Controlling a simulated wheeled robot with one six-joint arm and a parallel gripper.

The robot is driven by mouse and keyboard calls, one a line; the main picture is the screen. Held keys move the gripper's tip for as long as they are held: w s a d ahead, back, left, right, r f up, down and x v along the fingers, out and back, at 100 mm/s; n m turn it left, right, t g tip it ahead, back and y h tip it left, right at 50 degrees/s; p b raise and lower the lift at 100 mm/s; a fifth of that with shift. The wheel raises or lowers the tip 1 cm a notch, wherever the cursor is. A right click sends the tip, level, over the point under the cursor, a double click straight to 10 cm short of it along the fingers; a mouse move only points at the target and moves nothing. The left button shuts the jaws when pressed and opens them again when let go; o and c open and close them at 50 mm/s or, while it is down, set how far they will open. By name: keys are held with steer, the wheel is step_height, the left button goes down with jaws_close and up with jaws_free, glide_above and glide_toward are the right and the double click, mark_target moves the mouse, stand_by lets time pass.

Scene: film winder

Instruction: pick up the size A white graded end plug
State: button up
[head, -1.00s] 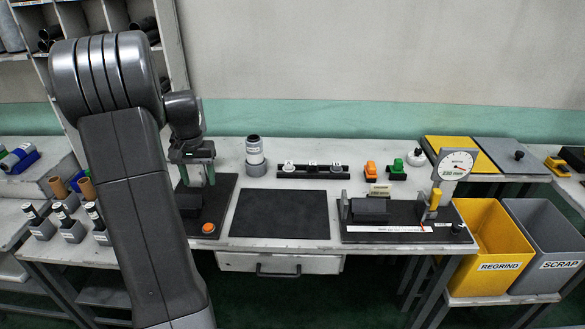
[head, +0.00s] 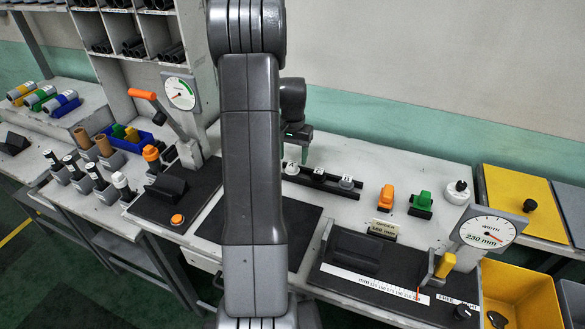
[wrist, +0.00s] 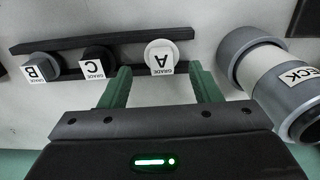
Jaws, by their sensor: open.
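The white plug marked grade A (wrist: 160,55) sits in the black rail (wrist: 100,43) in the wrist view. It also shows in the head view (head: 291,168), at the left end of its rail. My gripper (wrist: 159,78) is open and empty, its green fingers spread to either side of the white plug's label. In the head view my gripper (head: 301,153) hangs by the rail's left end. I cannot tell the exact height of the fingertips over the plug. A black plug marked C (wrist: 98,61) and a grey plug marked B (wrist: 42,67) share the rail.
A grey and white cylinder labelled CHECK (wrist: 270,75) stands close beside the right finger in the wrist view. Orange (head: 386,197) and green (head: 423,201) items stand right of the rail. A dark mat (head: 290,235) lies in front, partly behind my arm.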

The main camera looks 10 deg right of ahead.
mark_target(292, 165)
steer(key=shift+s+a+f, duration=0.1)
steer(key=shift+f, duration=0.35)
step_height(292, 165, down, 5)
steer(key=shift+r+p, duration=0.1)
steer(key=shift+p, duration=0.75)
steer(key=shift+c, duration=0.3)
steer(key=c, duration=0.7)
